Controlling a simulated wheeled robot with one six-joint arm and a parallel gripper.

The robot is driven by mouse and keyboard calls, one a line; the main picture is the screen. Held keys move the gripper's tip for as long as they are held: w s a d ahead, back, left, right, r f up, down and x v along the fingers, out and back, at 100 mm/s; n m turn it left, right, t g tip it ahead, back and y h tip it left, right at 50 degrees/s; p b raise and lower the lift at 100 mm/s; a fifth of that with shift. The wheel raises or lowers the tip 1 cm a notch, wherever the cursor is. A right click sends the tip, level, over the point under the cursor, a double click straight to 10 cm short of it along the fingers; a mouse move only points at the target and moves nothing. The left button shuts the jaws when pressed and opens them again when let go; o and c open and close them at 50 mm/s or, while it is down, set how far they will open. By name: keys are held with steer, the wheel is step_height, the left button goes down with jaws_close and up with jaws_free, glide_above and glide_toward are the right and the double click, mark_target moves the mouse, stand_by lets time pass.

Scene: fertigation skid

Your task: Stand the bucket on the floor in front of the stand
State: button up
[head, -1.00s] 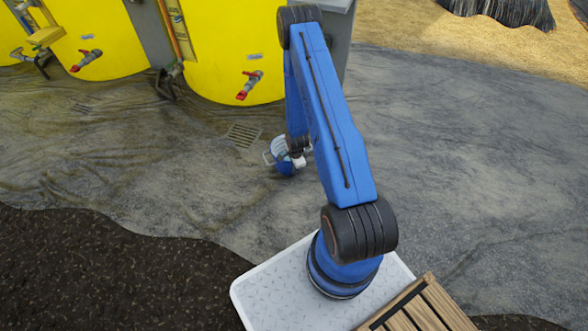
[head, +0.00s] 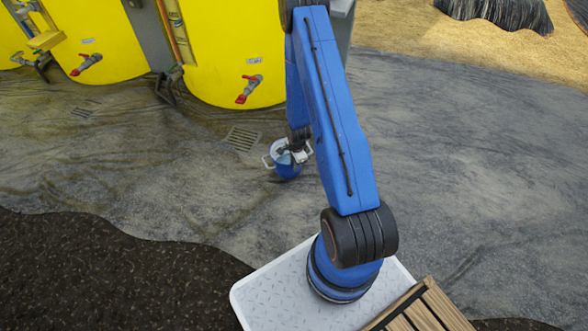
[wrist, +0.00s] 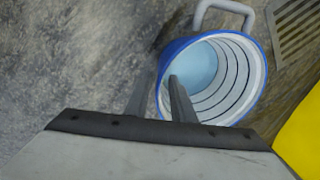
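The blue bucket (head: 287,170) with a white inside is low on the wet grey ground beside the drain grate in the head view. It looks about upright there, with a pale handle at its left side. In the wrist view the bucket (wrist: 232,92) shows its open mouth, blue rim and handle at the top. My gripper (wrist: 162,75) has one finger inside the mouth and one outside, with the rim between them. A gap shows between the fingers, wider than the wall. Whether the bucket's base touches the floor is hidden. I cannot make out the stand with certainty.
Yellow tanks (head: 225,60) with red-handled valves stand behind the bucket. A grate (head: 242,138) lies in the floor to its left. A grey block (head: 340,22) is partly hidden behind my arm. Wet ground to the right is clear; dark soil (head: 90,275) lies at front left.

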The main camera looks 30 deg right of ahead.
steer(key=s+a+r+n, duration=0.1)
steer(key=a+r+n, duration=0.15)
steer(key=r, duration=1.05)
steer(key=s+a+r+n+t, duration=0.1)
steer(key=a+r+n, duration=0.15)
steer(key=r, duration=1.05)
steer(key=s+a+r+n, duration=0.1)
steer(key=a+r+n, duration=0.15)
steer(key=r, duration=1.15)
steer(key=s+a+r+n+t, duration=0.1)
steer(key=s+a+r+n, duration=0.2)
steer(key=s+r, duration=0.4)
steer(key=s+a+r+n+t, duration=0.1)
steer(key=s+a+r+n, duration=0.15)
steer(key=s+r, duration=0.4)
steer(key=s+a+r+n, duration=0.2)
steer(key=s+r+n, duration=0.1)
steer(key=s, duration=0.4)
steer(key=s+a+r+n, duration=0.2)
steer(key=s+r, duration=0.3)
steer(key=s, duration=0.3)
steer(key=shift+a+r+n, duration=0.15)
steer(key=shift+r+n, duration=0.05)
steer(key=shift+n, duration=0.5)
